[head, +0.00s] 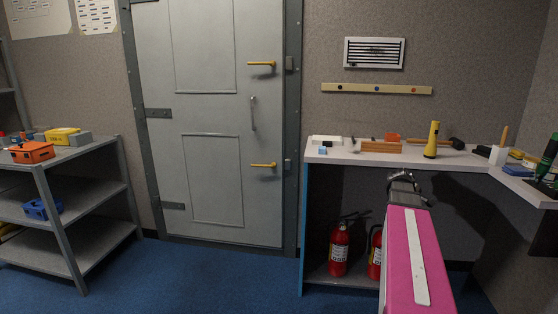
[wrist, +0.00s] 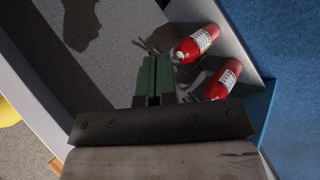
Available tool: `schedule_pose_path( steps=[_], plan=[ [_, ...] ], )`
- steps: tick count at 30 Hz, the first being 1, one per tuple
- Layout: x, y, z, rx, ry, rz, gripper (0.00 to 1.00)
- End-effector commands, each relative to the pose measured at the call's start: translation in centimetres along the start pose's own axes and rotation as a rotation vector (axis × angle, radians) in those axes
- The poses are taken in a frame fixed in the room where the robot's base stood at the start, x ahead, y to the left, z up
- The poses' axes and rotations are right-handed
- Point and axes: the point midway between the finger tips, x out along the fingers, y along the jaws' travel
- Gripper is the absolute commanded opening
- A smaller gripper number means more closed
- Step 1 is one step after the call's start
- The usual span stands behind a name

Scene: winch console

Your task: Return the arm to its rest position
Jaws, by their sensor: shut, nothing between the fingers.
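My gripper (wrist: 153,75) shows in the wrist view as two green fingers pressed together, with nothing held. Its fingers point toward the space under the workbench, beside two red fire extinguishers (wrist: 198,44). No contact with them shows. In the head view my pink arm reaches forward from the bottom right toward the front of the white workbench (head: 317,153).
Fire extinguishers (head: 339,249) stand on the bench's low shelf. A grey door (head: 215,120) and a loaded metal shelf (head: 85,205) stand to the left. The blue floor between is clear.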

Motion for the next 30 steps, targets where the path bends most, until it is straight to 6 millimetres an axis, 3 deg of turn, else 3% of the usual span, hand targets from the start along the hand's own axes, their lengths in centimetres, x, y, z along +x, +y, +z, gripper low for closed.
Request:
schedule_pose_path(
  steps=[1,9,15,18,21,24,30],
  plan=[
    [-0.6,-3.4,-1.7,0.037,0.029,-0.042,0.00],
    [-3.7,-19.3,-8.9,0.280,0.112,-0.301,0.00],
    [-7.2,-31.1,-11.6,0.449,0.088,-0.514,0.00],
    [-8.8,-35.9,-12.1,0.516,0.055,-0.602,0.00],
    [-10.0,-39.3,-12.2,0.567,0.021,-0.666,0.00],
    [-10.8,-41.2,-12.3,0.597,-0.002,-0.702,0.00],
    [-11.1,-41.9,-12.4,0.613,-0.014,-0.718,0.00]
  ],
)
